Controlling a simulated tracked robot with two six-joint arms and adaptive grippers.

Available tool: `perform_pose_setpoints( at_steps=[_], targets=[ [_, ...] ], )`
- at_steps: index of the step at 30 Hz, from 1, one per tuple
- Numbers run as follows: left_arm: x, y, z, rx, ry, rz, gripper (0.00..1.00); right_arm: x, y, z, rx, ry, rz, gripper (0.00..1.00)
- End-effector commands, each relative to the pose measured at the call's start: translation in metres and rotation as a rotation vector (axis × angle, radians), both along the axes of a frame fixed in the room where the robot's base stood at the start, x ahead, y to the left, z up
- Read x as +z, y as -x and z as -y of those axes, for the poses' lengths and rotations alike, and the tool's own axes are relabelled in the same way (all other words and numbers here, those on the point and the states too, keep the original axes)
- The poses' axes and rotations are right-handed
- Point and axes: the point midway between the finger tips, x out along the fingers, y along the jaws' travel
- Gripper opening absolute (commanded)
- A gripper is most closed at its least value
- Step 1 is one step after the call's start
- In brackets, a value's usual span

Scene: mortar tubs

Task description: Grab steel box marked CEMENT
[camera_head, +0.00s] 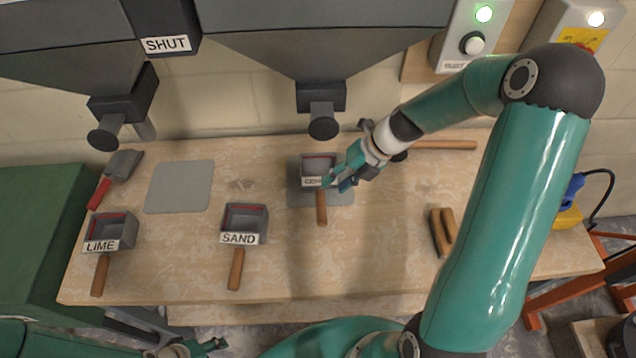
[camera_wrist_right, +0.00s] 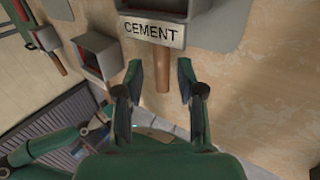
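The steel box marked CEMENT (camera_head: 318,168) is an open grey box with a red line inside and a wooden handle (camera_head: 321,208). It sits on a grey mat (camera_head: 342,197) under the middle hopper spout. My right gripper (camera_head: 335,184) is at its label side, hiding part of the label. In the right wrist view the CEMENT label (camera_wrist_right: 153,32) reads clearly. There my right gripper (camera_wrist_right: 160,75) is open, one finger on each side of the handle, with gaps showing. My left gripper (camera_head: 205,347) is low at the bottom left, far from the box; its opening is unclear.
Boxes marked SAND (camera_head: 245,218) and LIME (camera_head: 112,231) stand to the left, handles toward me. A brush-like wooden thing (camera_head: 441,232) lies right. The bench front centre is clear.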

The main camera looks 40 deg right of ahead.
Motion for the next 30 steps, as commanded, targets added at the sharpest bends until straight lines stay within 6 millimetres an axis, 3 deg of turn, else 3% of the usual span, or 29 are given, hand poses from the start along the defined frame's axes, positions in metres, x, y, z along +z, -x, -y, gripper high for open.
perform_pose_setpoints(
  at_steps=[3,11,19,28,30],
  targets=[
    [-0.003,0.000,0.000,0.000,0.000,0.000,0.47,-0.014,-0.005,-0.008,0.001,-0.002,-0.001,0.38],
    [-0.004,0.000,0.000,0.000,0.000,0.000,0.47,-0.028,-0.007,-0.016,-0.001,-0.001,-0.002,0.38],
    [-0.011,0.000,0.000,0.000,0.000,0.000,0.47,-0.059,-0.015,-0.034,-0.001,0.000,0.000,0.38],
    [-0.011,0.000,0.000,0.000,0.000,0.000,0.47,-0.063,-0.017,-0.036,-0.003,0.002,0.001,0.38],
    [-0.011,0.000,0.000,0.000,0.000,0.000,0.47,-0.063,-0.017,-0.036,-0.003,0.002,0.001,0.30]
  ],
)
